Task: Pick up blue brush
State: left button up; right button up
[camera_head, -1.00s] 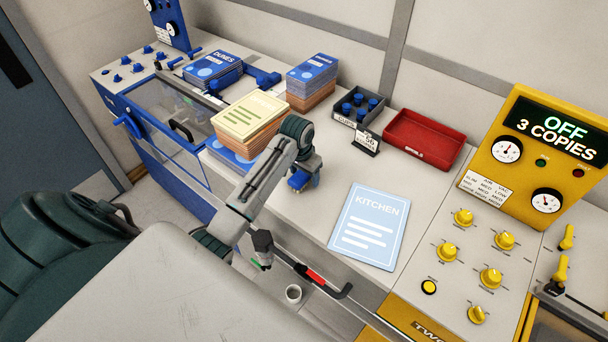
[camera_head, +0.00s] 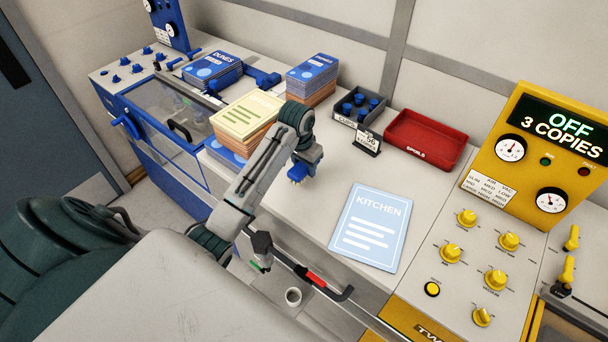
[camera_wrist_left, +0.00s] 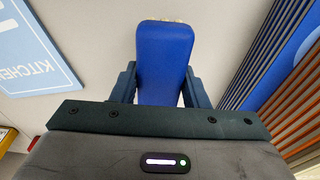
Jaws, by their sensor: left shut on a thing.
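The blue brush (camera_wrist_left: 164,62) is held between the two fingers of my left gripper (camera_wrist_left: 160,88) in the left wrist view, its blue block pointing away from the wrist. In the head view the left gripper (camera_head: 307,160) is above the counter, between the paper stacks and the blue KITCHEN sheet. The brush (camera_head: 299,172) shows below it with pale yellowish bristles facing down, seemingly clear of the counter. My right gripper is not in view.
A KITCHEN sheet (camera_head: 368,228) lies flat on the counter. Paper stacks (camera_head: 249,122) stand left of the gripper. Behind are a grey cup tray (camera_head: 358,106) and a red tray (camera_head: 425,139). A yellow control panel (camera_head: 470,255) is at the right.

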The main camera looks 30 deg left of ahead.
pick_arm(q)
jog(key=s+d+b, duration=0.1)
jog(key=d, duration=0.1)
jog(key=s+d+b, duration=0.1)
jog(key=d, duration=0.2)
jog(key=s+d+b, duration=0.1)
jog(key=d, duration=0.1)
jog(key=shift+s+d+r, duration=0.15)
jog(key=shift+s+d, duration=0.15)
jog(key=shift+s+d+r+p, duration=0.25)
jog(key=shift+d+r+p, duration=0.05)
jog(key=shift+d+p, duration=0.2)
jog(key=shift+s+d+r+p, duration=0.25)
jog(key=shift+d+p, duration=0.1)
jog(key=shift+p, duration=0.1)
jog(key=d, duration=0.1)
jog(key=s+d, duration=0.1)
jog(key=d, duration=0.1)
jog(key=s+d+p, duration=0.1)
jog(key=shift+s+d+r, duration=0.1)
jog(key=shift+d, duration=0.05)
jog(key=shift+s+d, duration=0.1)
jog(key=shift+d, duration=0.3)
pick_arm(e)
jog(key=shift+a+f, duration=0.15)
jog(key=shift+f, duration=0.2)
pick_arm(q)
jog(key=o, duration=0.4)
jog(key=shift+c, duration=1.4)
jog(key=shift+s, duration=0.1)
